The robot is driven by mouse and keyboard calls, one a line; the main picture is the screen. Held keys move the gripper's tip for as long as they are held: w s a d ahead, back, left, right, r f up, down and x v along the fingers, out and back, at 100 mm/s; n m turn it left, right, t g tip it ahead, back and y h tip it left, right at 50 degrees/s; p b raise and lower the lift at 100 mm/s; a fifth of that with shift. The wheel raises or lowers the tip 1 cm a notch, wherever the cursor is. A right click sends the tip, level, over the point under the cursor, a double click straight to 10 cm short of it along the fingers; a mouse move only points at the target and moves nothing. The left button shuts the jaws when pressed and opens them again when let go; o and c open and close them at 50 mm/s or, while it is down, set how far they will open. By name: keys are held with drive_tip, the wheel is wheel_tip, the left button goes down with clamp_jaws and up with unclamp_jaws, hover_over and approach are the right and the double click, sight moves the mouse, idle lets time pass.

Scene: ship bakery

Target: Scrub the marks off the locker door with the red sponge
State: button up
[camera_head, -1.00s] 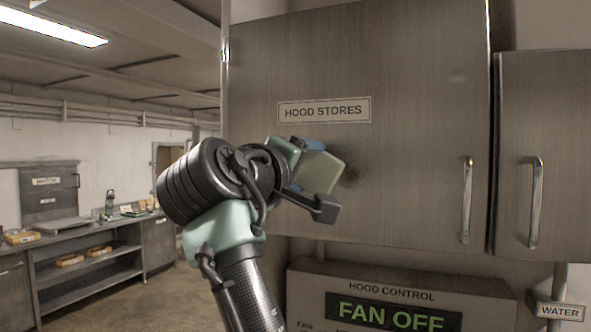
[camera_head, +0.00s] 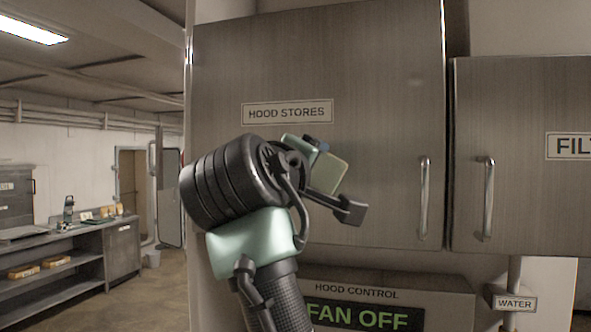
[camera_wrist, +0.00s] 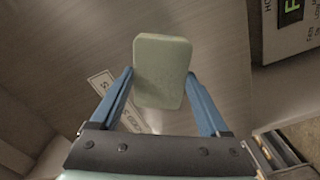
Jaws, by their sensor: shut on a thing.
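My gripper (camera_head: 324,168) is shut on a pale green block-shaped sponge (camera_head: 331,177); it looks green, not red. In the wrist view the sponge (camera_wrist: 161,72) sits between the two blue fingers, its broad face toward the camera. The locker door labelled HOOD STORES (camera_head: 385,120) is grey brushed metal. The sponge is in front of its lower middle, below the label (camera_head: 287,111); I cannot tell whether it touches. No dark smudge shows on the door now; the area behind the sponge and gripper is hidden. A faint small spot (camera_head: 416,82) shows at upper right.
The door's vertical handle (camera_head: 424,199) stands to the right of my gripper. A second locker (camera_head: 520,200) with its own handle (camera_head: 488,199) adjoins it. A hood control panel (camera_head: 385,289) is below. A counter (camera_head: 75,240) stands far left.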

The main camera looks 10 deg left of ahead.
sight(341, 169)
drive_tip(key=shift+d, duration=2.25)
drive_tip(key=shift+a+p, duration=1.55)
drive_tip(key=shift+a, duration=4.45)
drive_tip(key=shift+d+b, duration=0.4)
drive_tip(key=shift+d, duration=5.6)
drive_tip(key=a+p, duration=0.2)
drive_tip(key=a, duration=0.8)
drive_tip(key=shift+w+a, duration=0.2)
drive_tip(key=shift+a+r+p, duration=0.2)
drive_tip(key=shift+a+p, duration=0.05)
drive_tip(key=shift+p, duration=0.15)
drive_tip(key=shift+c, duration=0.6)
drive_tip(key=shift+a, duration=0.35)
drive_tip(key=shift+w+a+f, duration=0.1)
drive_tip(key=shift+a, duration=0.25)
drive_tip(key=shift+c, duration=0.7)
drive_tip(key=shift+a, duration=0.1)
